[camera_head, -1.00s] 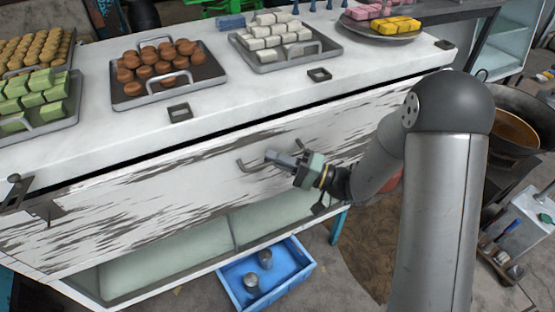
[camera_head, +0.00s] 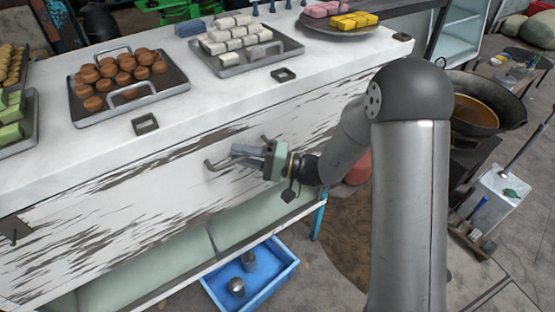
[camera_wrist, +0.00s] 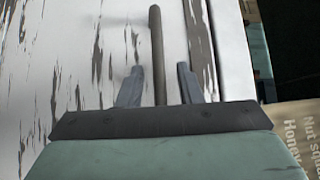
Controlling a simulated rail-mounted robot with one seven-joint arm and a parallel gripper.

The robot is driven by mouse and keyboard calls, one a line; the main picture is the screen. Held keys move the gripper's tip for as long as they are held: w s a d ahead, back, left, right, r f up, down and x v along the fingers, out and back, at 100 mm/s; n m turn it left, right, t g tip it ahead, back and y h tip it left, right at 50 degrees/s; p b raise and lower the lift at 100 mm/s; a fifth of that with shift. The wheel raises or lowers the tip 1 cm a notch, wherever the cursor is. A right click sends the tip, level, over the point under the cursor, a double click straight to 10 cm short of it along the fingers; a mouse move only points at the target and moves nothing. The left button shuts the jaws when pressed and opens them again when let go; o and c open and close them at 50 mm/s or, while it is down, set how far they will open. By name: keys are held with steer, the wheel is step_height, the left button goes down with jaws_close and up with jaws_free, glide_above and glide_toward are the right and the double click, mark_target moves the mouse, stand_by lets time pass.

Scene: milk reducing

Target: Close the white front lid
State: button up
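The white front lid (camera_head: 130,205), a long panel with worn dark streaks, stands upright along the counter's front, its top edge close under the counter top. Its dark bar handle (camera_head: 209,165) is partly hidden by my gripper (camera_head: 240,154) in the head view. In the wrist view, my gripper (camera_wrist: 158,84) has its two fingers apart, one on each side of the handle (camera_wrist: 156,45), with gaps visible on both sides. The fingertips are near the lid; whether they touch it I cannot tell.
Trays of brown sweets (camera_head: 128,90) and white blocks (camera_head: 246,60) and a plate of pink and yellow pieces (camera_head: 338,30) stand on the counter (camera_head: 200,100). A blue crate (camera_head: 250,275) with metal cups lies below. A large pan (camera_head: 475,110) is at right.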

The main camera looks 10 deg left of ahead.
steer(key=s+d+f+b, duration=0.1)
steer(key=d+f+b, duration=0.1)
steer(key=d, duration=1.5)
steer(key=shift+s+b, duration=0.15)
steer(key=shift+b, duration=0.65)
steer(key=s+a+n+g+h+p, duration=0.15)
steer(key=s+g+h, duration=0.55)
steer(key=s, duration=0.7)
steer(key=s+d+m+t+h, duration=0.1)
steer(key=s+d+t+h, duration=0.1)
steer(key=d+h, duration=0.4)
steer(key=s+d+r+t+h+p, duration=0.1)
steer(key=s+d+t+h, duration=0.2)
steer(key=d+h, duration=0.3)
steer(key=shift+s+d+m+t, duration=0.25)
steer(key=shift+m+t, duration=0.1)
steer(key=shift+t, duration=0.15)
